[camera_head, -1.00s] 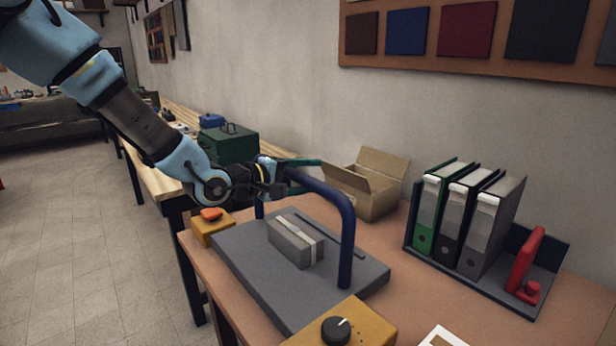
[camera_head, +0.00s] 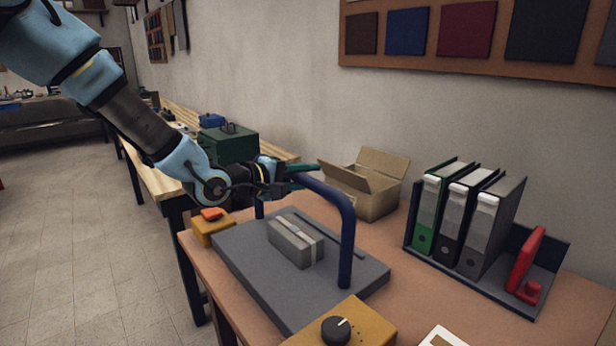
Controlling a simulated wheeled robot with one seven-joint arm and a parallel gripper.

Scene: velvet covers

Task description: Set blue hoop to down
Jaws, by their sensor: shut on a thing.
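The blue hoop (camera_head: 347,240) is a thick dark blue bar bent like an arch. It stands up over a grey base plate (camera_head: 262,271) on the brown table. My gripper (camera_head: 296,176) comes in from the upper left and is shut on the blue hoop at its upper far end. The gripper and wrist hide part of the hoop's far corner. A grey block with a light strap (camera_head: 296,240) sits on the plate beneath the hoop.
An orange-topped yellow box (camera_head: 212,222) is behind the plate, and a yellow box with a black knob (camera_head: 340,331) is in front. An open cardboard box (camera_head: 370,190) and binders (camera_head: 455,215) in a rack stand at the right. A red object (camera_head: 526,262) is beside them.

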